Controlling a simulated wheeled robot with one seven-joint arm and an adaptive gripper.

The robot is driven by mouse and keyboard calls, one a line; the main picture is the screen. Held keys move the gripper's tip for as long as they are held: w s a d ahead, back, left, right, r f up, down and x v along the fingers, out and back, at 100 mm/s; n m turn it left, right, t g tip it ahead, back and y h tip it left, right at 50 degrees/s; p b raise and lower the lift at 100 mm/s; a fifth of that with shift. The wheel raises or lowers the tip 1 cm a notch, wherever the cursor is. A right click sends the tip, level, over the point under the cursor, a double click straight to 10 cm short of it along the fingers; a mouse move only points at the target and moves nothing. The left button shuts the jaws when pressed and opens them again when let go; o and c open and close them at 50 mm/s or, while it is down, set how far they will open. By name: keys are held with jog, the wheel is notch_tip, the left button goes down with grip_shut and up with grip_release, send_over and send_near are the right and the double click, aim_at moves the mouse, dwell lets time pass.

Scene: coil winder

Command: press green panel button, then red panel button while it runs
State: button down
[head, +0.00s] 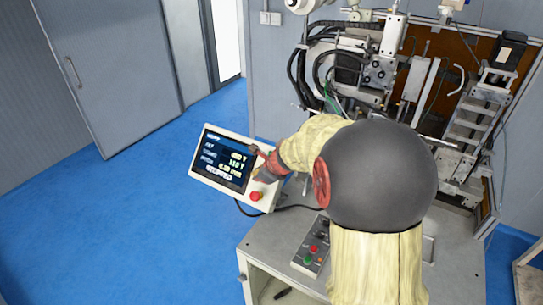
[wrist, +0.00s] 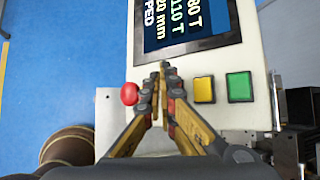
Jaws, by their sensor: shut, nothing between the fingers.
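The control panel (head: 197,173) is a tilted white box with a dark screen (head: 222,160). In the wrist view, a square green button (wrist: 239,86) and a square yellow button (wrist: 204,89) sit right of my gripper (wrist: 162,68). A round red button (wrist: 129,93) sits left of it and also shows in the head view (head: 255,196). My gripper is shut and empty, its tips in front of the panel between the red and yellow buttons. Contact with the panel cannot be told. The screen's status word ends in "PPED". In the head view my gripper hides the green button.
A separate box (head: 300,259) with red and green buttons lies on the grey machine table (head: 275,238), right of and below the panel. The coil winder (head: 385,70) stands behind my arm. Blue floor (head: 120,220) is clear at left.

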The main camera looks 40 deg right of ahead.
jog(key=shift+s+a+r+p, duration=0.2)
jog(key=shift+a+r+p, duration=0.35)
jog(key=shift+r, duration=0.05)
jog(key=shift+s+a+r+p, duration=0.15)
jog(key=shift+a+r+p, duration=0.4)
jog(key=shift+r, duration=0.05)
jog(key=shift+s+a+r+p, duration=0.3)
jog(key=shift+a+r+p, duration=0.25)
jog(key=shift+a, duration=0.15)
jog(key=shift+f, duration=0.1)
